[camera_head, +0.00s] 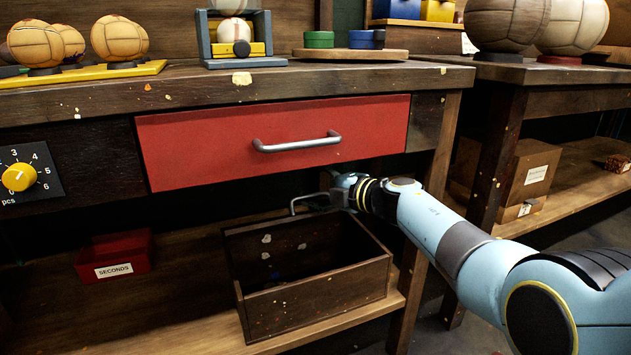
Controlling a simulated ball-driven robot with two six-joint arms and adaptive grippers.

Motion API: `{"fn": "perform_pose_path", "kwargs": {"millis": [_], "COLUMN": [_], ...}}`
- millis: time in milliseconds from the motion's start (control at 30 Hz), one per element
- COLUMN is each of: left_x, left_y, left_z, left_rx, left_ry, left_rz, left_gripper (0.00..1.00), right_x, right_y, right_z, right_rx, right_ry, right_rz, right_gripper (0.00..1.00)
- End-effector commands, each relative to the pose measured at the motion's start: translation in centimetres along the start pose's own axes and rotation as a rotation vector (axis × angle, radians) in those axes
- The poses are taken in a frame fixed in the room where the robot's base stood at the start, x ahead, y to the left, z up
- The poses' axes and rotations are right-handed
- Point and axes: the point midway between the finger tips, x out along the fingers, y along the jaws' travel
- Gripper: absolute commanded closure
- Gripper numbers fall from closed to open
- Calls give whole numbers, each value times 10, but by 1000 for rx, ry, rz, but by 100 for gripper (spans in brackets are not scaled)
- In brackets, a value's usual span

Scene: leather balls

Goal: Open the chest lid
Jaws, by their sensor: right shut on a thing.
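A dark wooden chest (320,295) stands on the lower shelf under the workbench, and its top shows open with a dark inside. A paint-flecked panel (255,240) stands at its back; I cannot tell for sure whether it is the lid. A thin metal handle (308,197) rises at the top of this panel. My right gripper (335,193) is shut on the handle, above the chest's back edge. Its fingertips are small and partly hidden. My left gripper is not in view.
A shut red drawer (230,150) with a metal handle (297,145) hangs just above my right gripper. A red bin (115,258) marked SECONDS stands left on the shelf. A bench leg (425,225) is close to my right arm. A cardboard box (530,175) sits at right.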

Motion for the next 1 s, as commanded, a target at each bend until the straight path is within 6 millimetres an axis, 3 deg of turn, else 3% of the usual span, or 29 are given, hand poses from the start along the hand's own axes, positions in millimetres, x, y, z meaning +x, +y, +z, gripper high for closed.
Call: {"fn": "perform_pose_path", "kwargs": {"millis": [367,533,633,700,1000], "left_x": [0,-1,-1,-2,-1], "left_y": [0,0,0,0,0], "left_z": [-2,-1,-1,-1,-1], "left_rx": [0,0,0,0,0], "left_ry": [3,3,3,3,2], "left_rz": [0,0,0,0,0], "left_gripper": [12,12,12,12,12], "right_x": [-6,-31,-52,-68,-116], "right_y": [0,3,4,5,4], "right_z": [0,0,0,1,-1], "right_rx": [0,-3,-5,-6,-4], "right_ry": [-6,-5,-5,-6,-2], "right_rz": [4,8,9,9,6], "right_gripper": [65,73,73,79,79]}}
